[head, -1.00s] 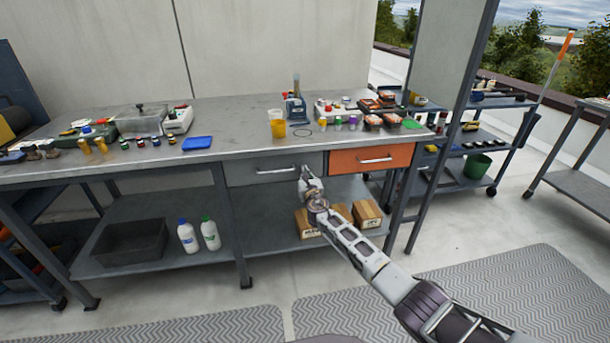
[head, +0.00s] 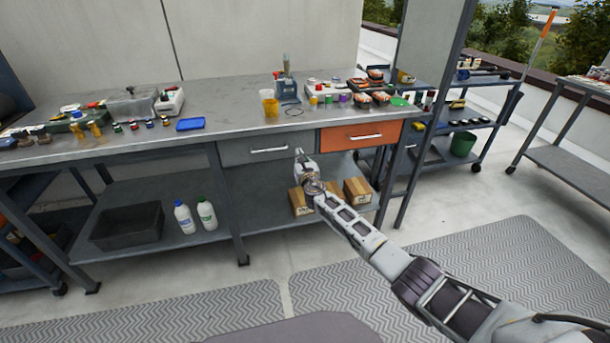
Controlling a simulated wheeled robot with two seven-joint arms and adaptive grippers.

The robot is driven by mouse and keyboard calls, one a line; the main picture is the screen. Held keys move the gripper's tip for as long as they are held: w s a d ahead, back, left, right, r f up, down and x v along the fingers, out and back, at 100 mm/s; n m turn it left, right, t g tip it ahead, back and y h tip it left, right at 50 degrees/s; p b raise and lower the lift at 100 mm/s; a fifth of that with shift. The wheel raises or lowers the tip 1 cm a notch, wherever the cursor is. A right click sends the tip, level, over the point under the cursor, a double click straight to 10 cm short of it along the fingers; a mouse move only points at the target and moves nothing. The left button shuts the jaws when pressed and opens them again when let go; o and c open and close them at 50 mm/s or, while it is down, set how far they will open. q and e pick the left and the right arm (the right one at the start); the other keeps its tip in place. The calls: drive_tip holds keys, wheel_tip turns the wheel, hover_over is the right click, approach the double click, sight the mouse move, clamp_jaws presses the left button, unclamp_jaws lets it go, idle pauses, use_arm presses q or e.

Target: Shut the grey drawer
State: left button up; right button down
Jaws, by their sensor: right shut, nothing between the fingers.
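The grey drawer (head: 240,152) sits under the worktop of the long workbench, left of the orange drawer. Its front looks about in line with the orange drawer's front, and I see no clear gap. A pale bar handle (head: 270,149) runs across it. My right gripper (head: 299,153) is shut and empty, in front of the lower right part of the grey drawer, right of the handle. I cannot tell whether its fingertips touch the front. My left gripper is not in view.
The orange drawer (head: 345,138) is just right of my right gripper. Cardboard boxes (head: 357,191), two bottles (head: 184,217) and a dark bin (head: 127,227) stand on the lower shelf. Grey mats (head: 450,280) cover the floor in front. A cart (head: 462,118) stands at right.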

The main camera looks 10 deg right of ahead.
use_arm(q)
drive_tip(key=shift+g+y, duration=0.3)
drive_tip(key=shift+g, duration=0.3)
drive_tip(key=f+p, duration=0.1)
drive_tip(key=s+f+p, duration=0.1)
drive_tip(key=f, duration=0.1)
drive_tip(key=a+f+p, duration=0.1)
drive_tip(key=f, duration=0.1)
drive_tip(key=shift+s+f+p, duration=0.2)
drive_tip(key=shift+p, duration=0.2)
use_arm(e)
drive_tip(key=s, duration=1)
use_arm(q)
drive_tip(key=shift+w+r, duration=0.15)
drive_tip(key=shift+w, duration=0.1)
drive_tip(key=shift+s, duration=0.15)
use_arm(e)
drive_tip(key=shift+f, duration=0.1)
